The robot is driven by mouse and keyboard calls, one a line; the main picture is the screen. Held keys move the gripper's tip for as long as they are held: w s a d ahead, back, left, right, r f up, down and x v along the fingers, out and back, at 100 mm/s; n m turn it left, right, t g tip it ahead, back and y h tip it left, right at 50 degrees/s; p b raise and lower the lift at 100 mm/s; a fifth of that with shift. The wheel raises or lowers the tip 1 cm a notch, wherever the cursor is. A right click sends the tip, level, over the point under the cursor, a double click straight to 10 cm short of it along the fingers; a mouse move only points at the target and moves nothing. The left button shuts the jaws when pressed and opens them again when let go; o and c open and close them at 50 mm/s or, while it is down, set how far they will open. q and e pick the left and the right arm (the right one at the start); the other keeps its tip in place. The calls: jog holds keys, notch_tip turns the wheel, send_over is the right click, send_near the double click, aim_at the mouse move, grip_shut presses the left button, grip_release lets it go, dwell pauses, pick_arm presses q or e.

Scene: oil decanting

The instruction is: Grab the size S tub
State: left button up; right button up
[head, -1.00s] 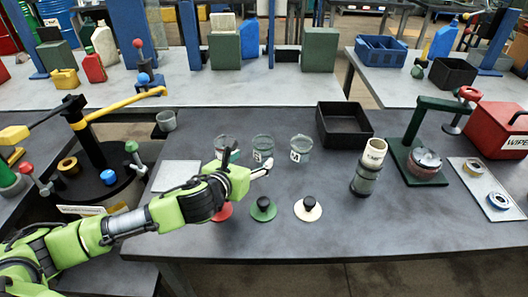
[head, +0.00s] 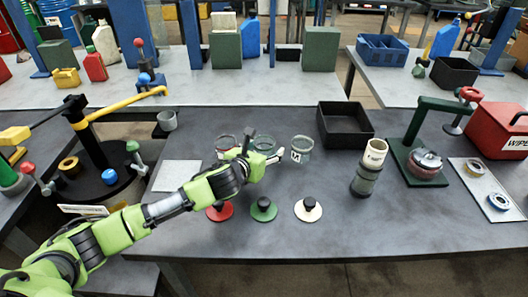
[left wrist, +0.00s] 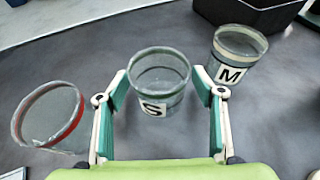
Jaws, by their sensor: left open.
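The size S tub (left wrist: 160,72) is a clear cup with a green rim and a white S label. In the left wrist view it stands upright between the spread fingers of my left gripper (left wrist: 160,78), with a finger on each side. In the head view the S tub (head: 264,141) is partly hidden behind my left gripper (head: 266,144). The gripper is open; I cannot tell whether a finger touches the tub. My right gripper is not in view.
A red-rimmed tub (left wrist: 48,115) stands to the left and the M tub (left wrist: 239,55) close on the right. Red, green (head: 264,210) and cream lids lie in front. A black bin (head: 344,126) stands behind right, and a cylindrical container (head: 367,180) stands further right.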

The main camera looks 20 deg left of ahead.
pick_arm(q)
jog(key=c, duration=1.2)
jog(key=shift+c, duration=0.2)
